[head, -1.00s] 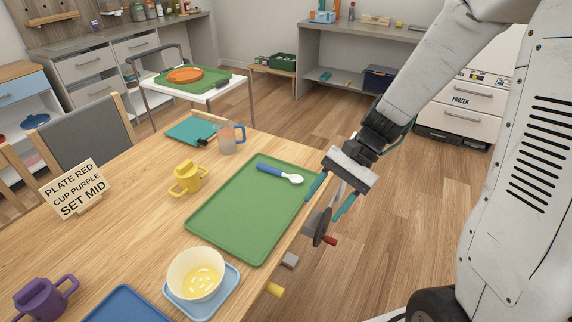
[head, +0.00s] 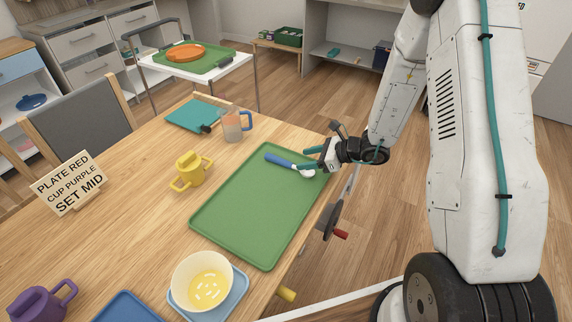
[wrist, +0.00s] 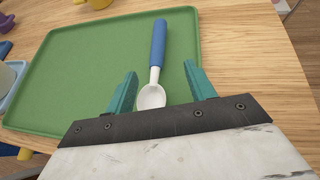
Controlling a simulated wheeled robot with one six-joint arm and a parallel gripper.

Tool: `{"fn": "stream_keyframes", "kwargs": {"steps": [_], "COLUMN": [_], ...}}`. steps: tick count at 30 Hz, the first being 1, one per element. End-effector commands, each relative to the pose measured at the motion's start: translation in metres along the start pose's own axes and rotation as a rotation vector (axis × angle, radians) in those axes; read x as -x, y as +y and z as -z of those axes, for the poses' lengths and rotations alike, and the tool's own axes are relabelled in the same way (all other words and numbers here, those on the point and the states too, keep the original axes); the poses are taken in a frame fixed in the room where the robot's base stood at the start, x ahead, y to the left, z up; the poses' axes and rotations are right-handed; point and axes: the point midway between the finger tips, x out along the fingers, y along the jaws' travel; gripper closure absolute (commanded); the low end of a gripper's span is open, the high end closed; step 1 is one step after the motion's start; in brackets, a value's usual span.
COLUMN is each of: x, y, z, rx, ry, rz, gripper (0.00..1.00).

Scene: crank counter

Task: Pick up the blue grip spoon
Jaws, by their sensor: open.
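The blue grip spoon (head: 287,164) lies on the green tray (head: 235,215), near its far right end. Its blue handle points left and away, and its white bowl is toward my gripper (head: 314,158). In the wrist view the spoon (wrist: 158,45) lies with its white bowl between the tips of my gripper (wrist: 160,85). The two teal fingers are apart, one on each side of the bowl, with nothing held. I cannot tell how high the fingers are above the tray.
A clear cup with a blue handle (head: 235,126) and a yellow cup (head: 190,172) stand beside the tray. A cream bowl (head: 202,281) stands at the front. A crank with a red knob (head: 335,222) sticks out at the table's right edge.

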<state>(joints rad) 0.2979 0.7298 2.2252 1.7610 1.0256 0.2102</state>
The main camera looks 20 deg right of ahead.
Motion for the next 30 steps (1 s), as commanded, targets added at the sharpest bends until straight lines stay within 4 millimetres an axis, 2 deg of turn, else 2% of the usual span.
{"fn": "stream_keyframes", "kwargs": {"steps": [10,19,24,26,30], "x": [-0.046,-0.052,-0.052,-0.052,-0.052], "y": [0.007,0.008,0.008,0.008,0.008], "z": [-0.001,-0.002,-0.002,-0.002,-0.002], "rx": [0.001,0.002,0.003,0.003,0.003], "ry": [0.000,0.000,0.000,0.000,0.000], "rz": [-0.002,-0.002,-0.003,-0.003,-0.003], "gripper": [0.45,0.45,0.93,0.97,0.98]}}
